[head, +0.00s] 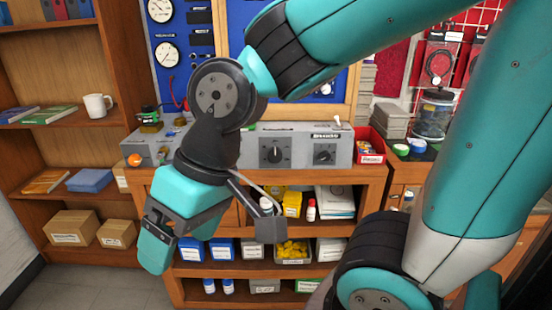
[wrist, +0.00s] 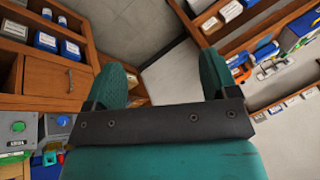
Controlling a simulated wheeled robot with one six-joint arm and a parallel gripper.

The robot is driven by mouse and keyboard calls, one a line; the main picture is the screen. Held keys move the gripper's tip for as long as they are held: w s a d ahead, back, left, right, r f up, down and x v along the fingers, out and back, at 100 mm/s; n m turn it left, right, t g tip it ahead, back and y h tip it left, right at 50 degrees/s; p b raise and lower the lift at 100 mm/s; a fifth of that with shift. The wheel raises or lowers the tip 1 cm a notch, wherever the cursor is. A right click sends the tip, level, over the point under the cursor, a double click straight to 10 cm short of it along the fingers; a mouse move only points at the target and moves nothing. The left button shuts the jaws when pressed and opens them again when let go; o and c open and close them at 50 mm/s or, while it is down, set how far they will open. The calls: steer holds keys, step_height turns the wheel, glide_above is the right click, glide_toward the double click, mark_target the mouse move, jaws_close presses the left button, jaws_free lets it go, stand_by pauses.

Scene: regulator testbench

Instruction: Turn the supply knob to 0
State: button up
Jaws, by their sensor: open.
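A grey test bench panel (head: 253,147) stands on a wooden cabinet in the head view. My wrist hides part of the panel.
An orange knob (head: 135,160) is at the panel's left end and a toggle switch (head: 338,121) stands at its right end. A red bin (head: 371,147) stands right of the panel. Cabinet shelves below hold bottles and boxes. A bookshelf with a white mug (head: 98,105) is left.

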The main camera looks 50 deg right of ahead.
steer(key=w+d+f+m+t+b, duration=0.4)
steer(key=w+d+f+m+b, duration=0.1)
steer(key=w+f+m+b, duration=0.25)
steer(key=m+t+h+b, duration=0.9)
steer(key=m+h+b, duration=0.5)
steer(key=m+b, duration=1)
glide_toward(276, 157)
steer(key=w+d+m+p, duration=0.1)
steer(key=w+p, duration=0.1)
steer(key=p, duration=0.6)
steer(key=w+d+m+p, duration=0.1)
steer(key=w+d+p, duration=0.1)
steer(key=p, duration=0.6)
steer(key=w+d+m+p, duration=0.1)
steer(key=w+p, duration=0.3)
steer(key=p, duration=0.4)
steer(key=shift+d+r+m+h+p, duration=0.1)
steer(key=shift+d+m+h+p, duration=0.2)
steer(key=shift+d+p, duration=0.1)
steer(key=shift+w+d+f+p, duration=0.3)
steer(key=shift+w+d+p, duration=0.15)
steer(key=shift+w, duration=0.2)
